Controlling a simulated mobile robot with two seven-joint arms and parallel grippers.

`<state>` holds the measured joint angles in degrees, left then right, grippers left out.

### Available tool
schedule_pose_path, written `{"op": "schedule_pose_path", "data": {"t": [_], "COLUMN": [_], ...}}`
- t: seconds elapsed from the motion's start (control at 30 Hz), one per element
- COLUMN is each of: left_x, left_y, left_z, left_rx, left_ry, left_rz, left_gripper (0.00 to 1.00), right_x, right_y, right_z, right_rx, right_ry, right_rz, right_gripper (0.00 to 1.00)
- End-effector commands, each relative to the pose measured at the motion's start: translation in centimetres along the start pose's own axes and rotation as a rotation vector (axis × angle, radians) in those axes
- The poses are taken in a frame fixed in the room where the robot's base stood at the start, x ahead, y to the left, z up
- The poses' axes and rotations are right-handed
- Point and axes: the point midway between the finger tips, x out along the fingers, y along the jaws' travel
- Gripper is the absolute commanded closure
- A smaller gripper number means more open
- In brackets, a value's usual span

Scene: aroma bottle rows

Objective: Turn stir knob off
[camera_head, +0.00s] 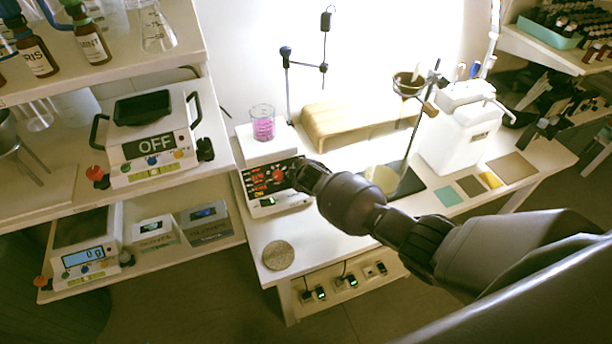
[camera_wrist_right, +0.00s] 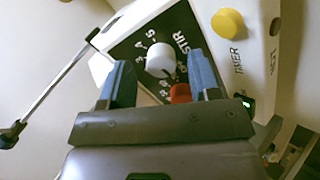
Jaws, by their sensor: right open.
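The stirrer (camera_head: 245,188) stands on the white bench with a beaker of pink liquid (camera_head: 263,127) on its top plate. Its front panel carries red digits. In the right wrist view a white knob (camera_wrist_right: 160,58) sits on the dark panel beside the word STIR and a ring of numbers. Its setting is not readable. My right gripper (camera_wrist_right: 160,60) is open, its two blue fingers on either side of the white knob; contact is not clear. A red knob (camera_wrist_right: 180,93) shows partly between the fingers. In the head view my right gripper (camera_head: 303,172) is at the panel. My left gripper is not in view.
A yellow knob (camera_wrist_right: 228,21) is near the word TIMER. A thin stand with a clamp (camera_head: 287,85) rises behind the stirrer. A round disc (camera_head: 278,255) lies at the bench's front edge. A shelf with an OFF-marked device (camera_head: 155,160) stands left.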

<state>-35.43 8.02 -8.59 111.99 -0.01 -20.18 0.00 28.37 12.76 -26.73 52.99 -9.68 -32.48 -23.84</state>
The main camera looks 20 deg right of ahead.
Motion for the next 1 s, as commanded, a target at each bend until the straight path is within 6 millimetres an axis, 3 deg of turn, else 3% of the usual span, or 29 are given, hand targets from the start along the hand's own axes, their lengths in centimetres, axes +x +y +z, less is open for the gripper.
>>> {"op": "schedule_pose_path", "data": {"t": [0.7, 1.0], "left_x": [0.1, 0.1], "left_y": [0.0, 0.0], "left_z": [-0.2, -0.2], "left_rx": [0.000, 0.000], "left_ry": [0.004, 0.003], "left_rz": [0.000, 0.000], "left_gripper": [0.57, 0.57], "right_x": [-7.4, -9.4], "right_y": [-0.1, -0.1], "right_z": [0.0, 0.0], "right_rx": [-0.001, -0.001], "right_ry": [0.002, 0.000], "right_rz": [-0.001, -0.001], "right_gripper": [0.43, 0.43]}}
